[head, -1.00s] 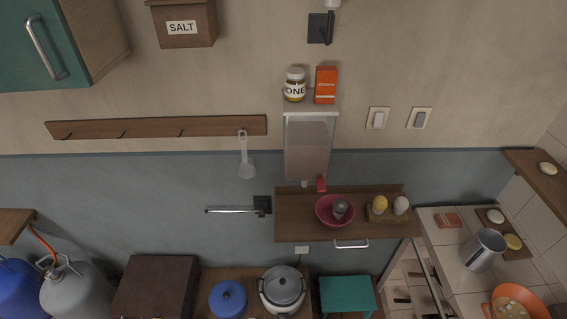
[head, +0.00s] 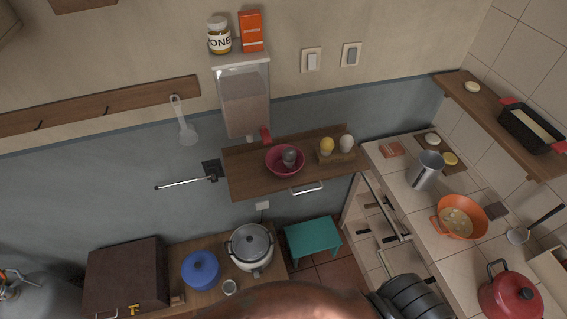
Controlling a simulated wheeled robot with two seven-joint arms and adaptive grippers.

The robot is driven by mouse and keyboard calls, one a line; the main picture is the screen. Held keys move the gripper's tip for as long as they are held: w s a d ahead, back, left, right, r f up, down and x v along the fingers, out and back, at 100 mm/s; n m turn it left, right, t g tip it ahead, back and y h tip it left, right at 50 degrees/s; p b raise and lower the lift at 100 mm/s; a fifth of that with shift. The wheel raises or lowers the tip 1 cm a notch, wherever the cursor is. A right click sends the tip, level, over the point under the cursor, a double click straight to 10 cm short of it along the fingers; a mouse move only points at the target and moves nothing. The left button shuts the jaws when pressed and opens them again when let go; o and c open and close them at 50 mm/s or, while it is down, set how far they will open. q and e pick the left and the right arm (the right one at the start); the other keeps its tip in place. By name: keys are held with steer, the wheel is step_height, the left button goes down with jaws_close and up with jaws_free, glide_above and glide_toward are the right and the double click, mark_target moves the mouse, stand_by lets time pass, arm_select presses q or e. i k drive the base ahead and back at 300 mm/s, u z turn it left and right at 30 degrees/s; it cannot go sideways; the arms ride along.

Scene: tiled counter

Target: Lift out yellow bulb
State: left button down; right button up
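The yellow bulb (head: 326,146) stands upright in the left part of a small wooden holder (head: 338,159) on the wall shelf. A white, egg-shaped bulb (head: 347,144) stands beside it on the right in the same holder. A dark pink bowl (head: 272,164) sits to the left on the shelf, with a grey, rounded object (head: 290,157) in it. The lower part of the yellow bulb is hidden in the holder. Neither of my grippers is in view.
The wooden wall shelf (head: 245,184) has a dispenser (head: 243,100) above its left end. A teal stool (head: 313,239) stands below.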

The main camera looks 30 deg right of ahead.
mark_target(327, 144)
steer(key=z, duration=1.4)
